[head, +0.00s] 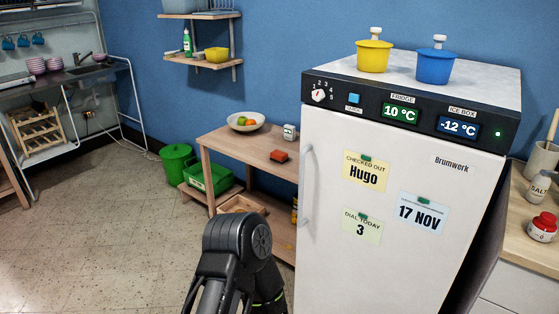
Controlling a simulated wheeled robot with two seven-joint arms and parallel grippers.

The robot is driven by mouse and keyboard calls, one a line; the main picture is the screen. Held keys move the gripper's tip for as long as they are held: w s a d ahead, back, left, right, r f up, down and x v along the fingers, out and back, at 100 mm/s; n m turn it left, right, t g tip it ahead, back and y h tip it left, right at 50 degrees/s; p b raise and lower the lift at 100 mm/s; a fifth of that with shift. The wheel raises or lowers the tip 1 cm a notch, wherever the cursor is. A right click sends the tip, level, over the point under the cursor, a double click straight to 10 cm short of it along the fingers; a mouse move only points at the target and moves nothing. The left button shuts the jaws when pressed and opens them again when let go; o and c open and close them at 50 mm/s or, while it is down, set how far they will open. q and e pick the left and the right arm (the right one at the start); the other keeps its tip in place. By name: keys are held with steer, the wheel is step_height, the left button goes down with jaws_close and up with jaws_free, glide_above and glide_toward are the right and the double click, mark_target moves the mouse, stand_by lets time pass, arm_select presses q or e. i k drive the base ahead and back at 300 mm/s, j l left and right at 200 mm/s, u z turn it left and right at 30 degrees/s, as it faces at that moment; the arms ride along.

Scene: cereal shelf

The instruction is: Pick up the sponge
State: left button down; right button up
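No thing is clearly recognisable as the sponge. A dark part of one of my arms rises from the bottom centre, in front of the table's lower part. No gripper fingers show in the head view.
The white fridge (400,240) stands right of the table, with yellow (373,56) and blue (435,66) pots on top. A fruit bowl (246,122) and a small white device (289,132) share the table. Open floor (90,225) lies left.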

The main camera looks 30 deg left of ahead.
mark_target(277, 155)
steer(key=i+j+z, duration=0.1)
steer(key=j, duration=0.35)
steer(key=i+j+z, duration=0.15)
steer(key=j, duration=0.35)
steer(key=i+j+z, duration=0.1)
steer(key=i+j, duration=0.15)
steer(key=j, duration=0.25)
steer(key=i+j+z, duration=0.15)
steer(key=j, duration=0.35)
steer(key=i+j+z, duration=0.1)
steer(key=j, duration=0.4)
steer(key=j+z, duration=0.15)
steer(key=j, duration=0.4)
steer(key=i, duration=0.05)
